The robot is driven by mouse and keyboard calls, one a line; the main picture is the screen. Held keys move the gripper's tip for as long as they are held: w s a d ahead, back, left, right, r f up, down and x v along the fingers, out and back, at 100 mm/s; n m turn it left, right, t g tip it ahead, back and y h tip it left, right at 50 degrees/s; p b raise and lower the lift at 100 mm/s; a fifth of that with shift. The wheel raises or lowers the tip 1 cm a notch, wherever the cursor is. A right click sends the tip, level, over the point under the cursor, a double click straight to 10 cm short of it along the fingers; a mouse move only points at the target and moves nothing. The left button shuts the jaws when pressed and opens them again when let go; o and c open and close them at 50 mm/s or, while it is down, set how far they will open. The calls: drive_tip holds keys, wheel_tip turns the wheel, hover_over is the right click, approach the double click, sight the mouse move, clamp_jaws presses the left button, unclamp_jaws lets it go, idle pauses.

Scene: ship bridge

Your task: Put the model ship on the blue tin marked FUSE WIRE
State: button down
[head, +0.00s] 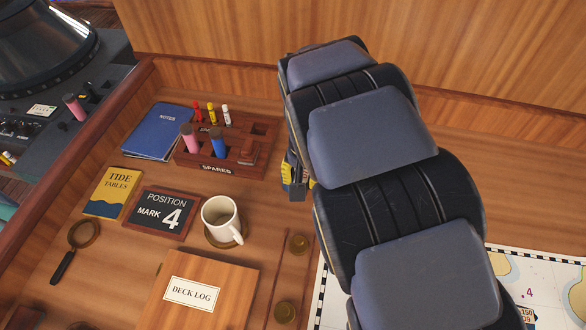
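I see neither the model ship nor the blue tin marked FUSE WIRE in the head view. My large grey and black arm covers the middle and right of the picture and hides much of the desk behind it. A small part of my gripper (297,186), dark with yellow marks, shows at the arm's left edge, just right of the spares rack. Its fingers are mostly hidden, so I cannot tell whether it is open or holds anything.
The wooden SPARES rack (218,164) holds several coloured pegs. A blue notebook (155,132), TIDE TABLES book (108,193), POSITION MARK 4 plaque (160,213), mug (220,217), magnifier (71,252) and DECK LOG (222,283) lie on the desk. A chart (540,265) is at lower right.

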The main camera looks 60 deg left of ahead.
drive_tip(key=w+a+f, duration=0.1)
drive_tip(key=a+f, duration=0.1)
drive_tip(key=a, duration=0.1)
drive_tip(key=w+a+f, duration=0.2)
drive_tip(key=a+f, duration=0.1)
drive_tip(key=w+a+f, duration=0.1)
drive_tip(key=a+f, duration=0.2)
drive_tip(key=shift+w+a, duration=0.2)
drive_tip(key=shift+a, duration=0.15)
drive_tip(key=shift+a+f, duration=0.15)
drive_tip(key=shift+f, duration=1.65)
drive_tip(key=c, duration=0.9)
unclamp_jaws()
drive_tip(key=shift+f, duration=0.15)
drive_tip(key=shift+o, duration=0.2)
wheel_tip(320, 180, up, 12)
drive_tip(key=shift+r, duration=0.2)
